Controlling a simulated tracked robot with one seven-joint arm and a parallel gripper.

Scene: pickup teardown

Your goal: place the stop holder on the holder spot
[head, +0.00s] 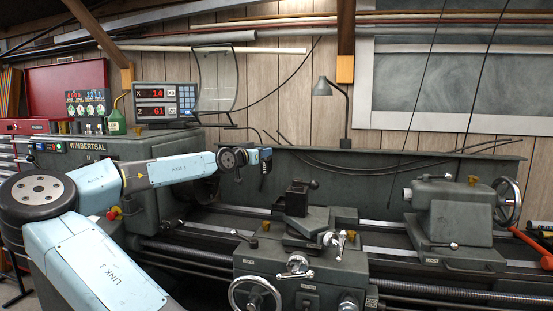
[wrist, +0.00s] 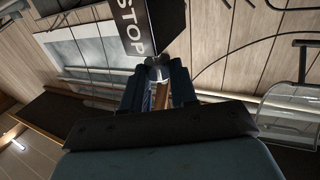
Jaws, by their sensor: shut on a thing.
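The stop holder is a dark block with a white STOP label. In the wrist view the stop holder (wrist: 172,25) fills the top centre, just beyond the fingertips. My gripper (wrist: 159,80) is shut on a narrow part at its near end. In the head view my gripper (head: 254,157) holds the small dark stop holder (head: 266,158) in the air, left of and above the black tool post (head: 297,199) on the lathe carriage. The label hangs on its near side. I cannot make out a marked holder spot in either view.
The lathe headstock (head: 125,160) with its chuck stands at the left, behind and below my arm. The tailstock (head: 455,215) stands at the right. A readout box (head: 165,102) and a lamp (head: 322,88) are behind. The air above the carriage right of my gripper is clear.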

